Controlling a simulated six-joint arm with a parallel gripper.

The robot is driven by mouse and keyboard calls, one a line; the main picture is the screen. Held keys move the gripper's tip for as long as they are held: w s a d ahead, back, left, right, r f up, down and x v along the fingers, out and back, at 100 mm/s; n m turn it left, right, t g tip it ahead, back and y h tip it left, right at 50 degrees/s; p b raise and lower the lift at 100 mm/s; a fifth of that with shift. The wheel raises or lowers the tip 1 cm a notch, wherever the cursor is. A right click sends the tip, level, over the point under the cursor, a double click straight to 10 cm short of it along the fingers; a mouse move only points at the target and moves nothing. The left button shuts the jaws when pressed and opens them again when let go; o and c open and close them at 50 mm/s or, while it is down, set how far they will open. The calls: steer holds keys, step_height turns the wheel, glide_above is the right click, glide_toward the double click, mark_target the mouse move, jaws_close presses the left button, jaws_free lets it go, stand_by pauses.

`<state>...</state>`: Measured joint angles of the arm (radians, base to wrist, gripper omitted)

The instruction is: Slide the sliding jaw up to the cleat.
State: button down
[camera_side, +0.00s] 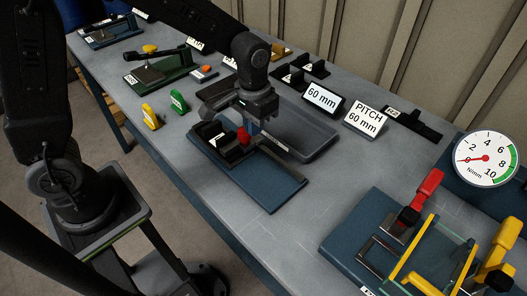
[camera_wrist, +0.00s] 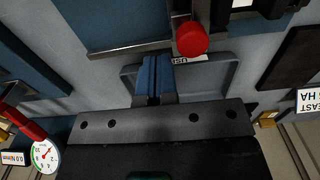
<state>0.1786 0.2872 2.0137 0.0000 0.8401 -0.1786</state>
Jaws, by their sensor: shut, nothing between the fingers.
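A dark blue base plate (camera_side: 272,184) lies on the bench in the side view, with a rail along it. Black blocks (camera_side: 232,152) stand at its far-left end; one has a white label. A red knob (camera_side: 243,135) stands at these blocks, apparently on the sliding jaw. I cannot clearly tell jaw from cleat, or see the gap between them. My gripper (camera_side: 254,129) points down just behind the red knob. In the wrist view, my gripper (camera_wrist: 152,62) has its blue fingers together and empty, left of the red knob (camera_wrist: 192,40). The base plate (camera_wrist: 105,22) is beyond the fingertips.
A shallow grey tray (camera_side: 318,146) lies behind the plate, close to my gripper. Sign cards reading 60 mm (camera_side: 322,98) and PITCH 60 mm (camera_side: 366,119) stand beyond. A fixture with a red handle (camera_side: 428,188) and a dial gauge (camera_side: 486,159) are at right. The front bench strip is clear.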

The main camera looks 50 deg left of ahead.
steer(key=shift+r, duration=1.9)
steer(key=s+a+r+t, duration=0.2)
steer(key=s+r, duration=0.3)
steer(key=s, duration=0.3)
steer(key=s+a+r+t, duration=0.3)
steer(key=s+a+r, duration=0.1)
steer(key=s, duration=0.3)
steer(key=shift+s+a+r+t, duration=0.3)
steer(key=shift+s+r, duration=0.05)
steer(key=shift+r, duration=0.15)
